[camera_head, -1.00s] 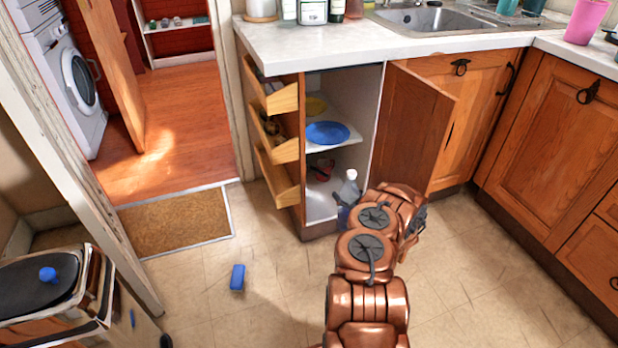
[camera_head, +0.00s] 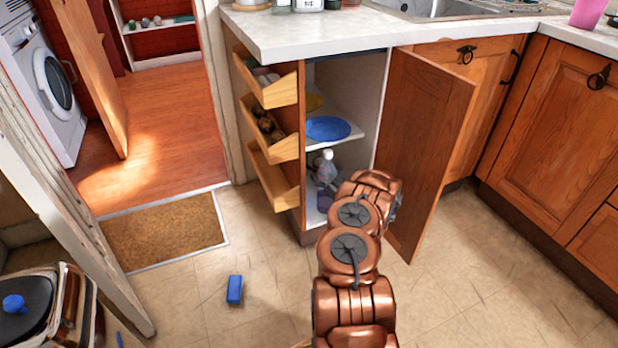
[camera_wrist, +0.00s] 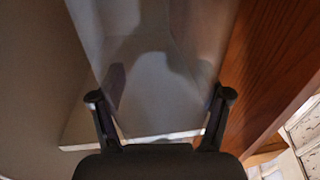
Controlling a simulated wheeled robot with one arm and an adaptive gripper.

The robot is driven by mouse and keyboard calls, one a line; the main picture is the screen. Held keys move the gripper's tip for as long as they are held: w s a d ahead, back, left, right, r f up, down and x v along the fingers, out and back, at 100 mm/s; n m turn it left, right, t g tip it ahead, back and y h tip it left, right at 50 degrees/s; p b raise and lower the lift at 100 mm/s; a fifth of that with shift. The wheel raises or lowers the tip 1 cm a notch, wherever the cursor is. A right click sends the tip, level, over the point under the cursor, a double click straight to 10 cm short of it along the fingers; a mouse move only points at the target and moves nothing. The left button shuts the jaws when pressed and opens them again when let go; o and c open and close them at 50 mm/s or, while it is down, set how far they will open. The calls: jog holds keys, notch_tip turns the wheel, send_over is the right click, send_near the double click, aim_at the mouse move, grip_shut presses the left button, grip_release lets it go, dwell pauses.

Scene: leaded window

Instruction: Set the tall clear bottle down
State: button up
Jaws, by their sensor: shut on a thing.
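The tall clear bottle (camera_head: 326,166) is at the opening of the lower cabinet, below the blue plate, and looks roughly upright. Its lower part is partly hidden, and I cannot tell whether its base touches the cabinet floor (camera_head: 313,215). In the wrist view my gripper (camera_wrist: 160,97) has a finger on each side of the see-through bottle (camera_wrist: 160,50) and is shut on it. In the head view my copper arm hides most of the gripper.
The cabinet door (camera_head: 428,150) stands open just right of my arm. Open drawers (camera_head: 272,150) jut out on the left. A blue plate (camera_head: 327,128) lies on the shelf above. A blue block (camera_head: 234,289) lies on the floor, which is otherwise mostly clear nearby.

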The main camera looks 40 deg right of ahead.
jog(key=w+d+f+b, duration=0.1)
jog(key=w+f+b, duration=0.3)
jog(key=w+b, duration=0.5)
jog(key=shift+w+f+b, duration=0.15)
jog(key=shift+w+b, duration=0.15)
jog(key=shift+b, duration=0.65)
jog(key=shift+d, duration=0.1)
jog(key=o, duration=1.5)
jog(key=shift+f, duration=0.15)
